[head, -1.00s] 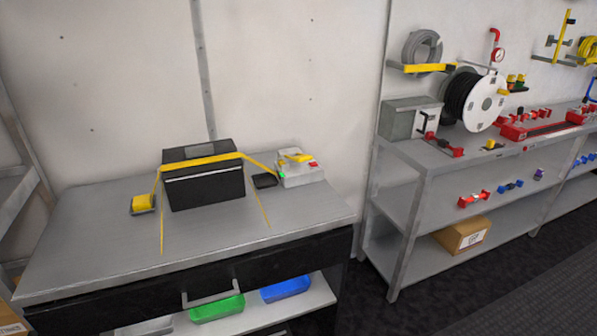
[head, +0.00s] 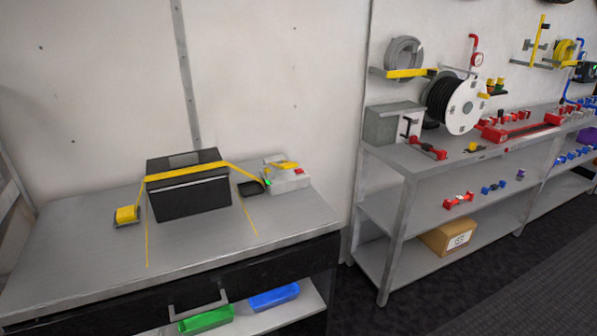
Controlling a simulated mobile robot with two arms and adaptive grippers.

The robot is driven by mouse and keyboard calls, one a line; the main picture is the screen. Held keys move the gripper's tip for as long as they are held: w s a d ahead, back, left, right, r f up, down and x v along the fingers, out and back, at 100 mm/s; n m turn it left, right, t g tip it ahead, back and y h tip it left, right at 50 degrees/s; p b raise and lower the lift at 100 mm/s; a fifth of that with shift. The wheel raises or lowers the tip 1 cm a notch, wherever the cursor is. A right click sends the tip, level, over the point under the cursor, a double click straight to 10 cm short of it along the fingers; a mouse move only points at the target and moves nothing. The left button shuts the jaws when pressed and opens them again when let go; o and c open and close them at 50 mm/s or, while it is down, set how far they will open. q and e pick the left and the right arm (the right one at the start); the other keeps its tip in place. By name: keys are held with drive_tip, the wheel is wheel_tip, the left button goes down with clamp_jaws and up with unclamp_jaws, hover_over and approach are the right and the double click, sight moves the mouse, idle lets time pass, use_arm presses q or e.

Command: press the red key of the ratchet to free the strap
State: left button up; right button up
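The ratchet (head: 285,177) is a light grey box at the right of the workbench top, with a yellow lever (head: 285,165) on it. The red key (head: 299,171) shows on its right side, and a small green spot is at its left corner. The yellow strap (head: 186,171) runs from the ratchet over a black box (head: 190,196) to a yellow roll (head: 127,214) at the left. Thin yellow lines lie on the bench in front of the box. Neither of my grippers is in view.
The grey workbench (head: 205,250) has clear room in front of the black box. A small black pad (head: 250,188) lies between box and ratchet. Green (head: 206,319) and blue (head: 273,297) bins sit below. At right, a shelf unit (head: 400,167) holds a hose reel (head: 458,105) and red fittings.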

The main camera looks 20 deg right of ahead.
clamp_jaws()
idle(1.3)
